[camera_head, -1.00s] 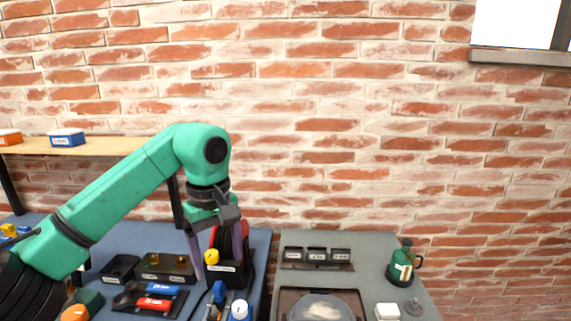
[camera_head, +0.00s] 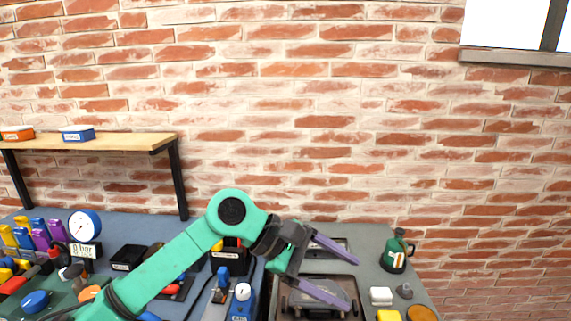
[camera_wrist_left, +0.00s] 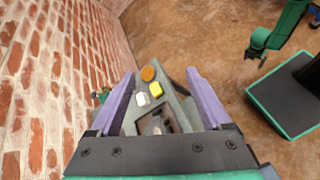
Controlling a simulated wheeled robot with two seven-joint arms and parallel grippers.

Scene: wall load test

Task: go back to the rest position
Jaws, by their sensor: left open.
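My left gripper (camera_head: 340,272) has two purple fingers spread apart with nothing between them. In the head view it points right, above the grey bench (camera_head: 375,290) and in front of the dark-framed tray (camera_head: 318,283). In the left wrist view the open fingers (camera_wrist_left: 165,88) stand on either side of the grey bench top, with the tray (camera_wrist_left: 160,122) between them farther down. My right gripper does not show in the head view. A green arm (camera_wrist_left: 262,38) shows at the upper right of the left wrist view; I cannot tell its gripper's state.
A blue bench (camera_head: 195,225) at left holds a dial gauge (camera_head: 84,225) and several tools. A wooden shelf (camera_head: 120,143) carries a blue box (camera_head: 77,135). A green bottle-like item (camera_head: 396,255), a white block (camera_head: 381,295) and a yellow block (camera_head: 388,315) stand at right.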

